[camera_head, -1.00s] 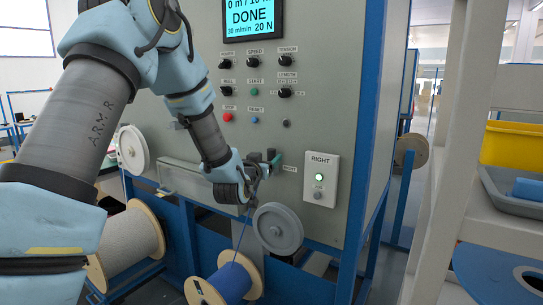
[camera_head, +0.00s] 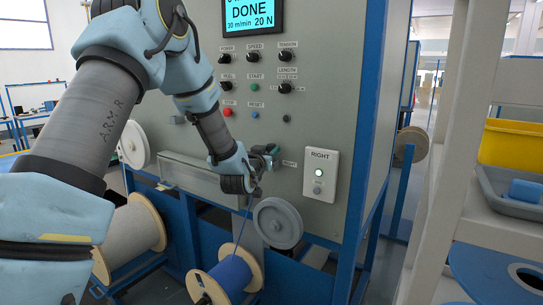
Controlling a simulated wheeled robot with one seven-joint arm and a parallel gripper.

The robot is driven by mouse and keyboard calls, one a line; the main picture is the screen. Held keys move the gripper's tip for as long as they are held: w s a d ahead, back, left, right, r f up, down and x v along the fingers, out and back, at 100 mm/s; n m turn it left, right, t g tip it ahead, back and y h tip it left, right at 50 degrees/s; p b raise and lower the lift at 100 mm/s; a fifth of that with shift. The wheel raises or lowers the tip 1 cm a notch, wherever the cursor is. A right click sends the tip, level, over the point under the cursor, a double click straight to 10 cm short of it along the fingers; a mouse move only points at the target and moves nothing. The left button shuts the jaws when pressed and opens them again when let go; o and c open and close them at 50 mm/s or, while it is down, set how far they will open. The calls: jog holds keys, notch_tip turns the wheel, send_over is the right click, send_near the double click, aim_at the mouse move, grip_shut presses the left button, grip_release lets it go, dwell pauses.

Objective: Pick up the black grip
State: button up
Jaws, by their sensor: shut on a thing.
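My gripper (camera_head: 258,168) is at the front of the grey machine, left of the white RIGHT box. The black grip (camera_head: 263,151) is a small dark piece at the fingertips, with a teal part at its right end. My gripper is shut on it, though the wrist and dark fingers hide much of the hold. A thin blue cable runs from just below my gripper down to the blue spool (camera_head: 232,275).
A grey wheel (camera_head: 278,222) sits just below my gripper. The display (camera_head: 250,14) reads DONE. A shelf with a yellow bin (camera_head: 512,145) stands at the right.

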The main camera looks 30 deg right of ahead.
grip_shut()
jog(key=shift+r+b, duration=0.5)
jog(key=shift+r, duration=0.4)
jog(key=shift+s+a+r+b, duration=0.15)
jog(key=shift+r+b, duration=0.15)
jog(key=shift+r, duration=0.1)
jog(key=shift+s+a+r+b, duration=0.1)
jog(key=shift+r+b, duration=0.15)
jog(key=shift+r, duration=0.1)
jog(key=b+v, duration=0.5)
jog(key=v, duration=1.2)
jog(key=shift+s, duration=0.2)
jog(key=shift+r, duration=0.1)
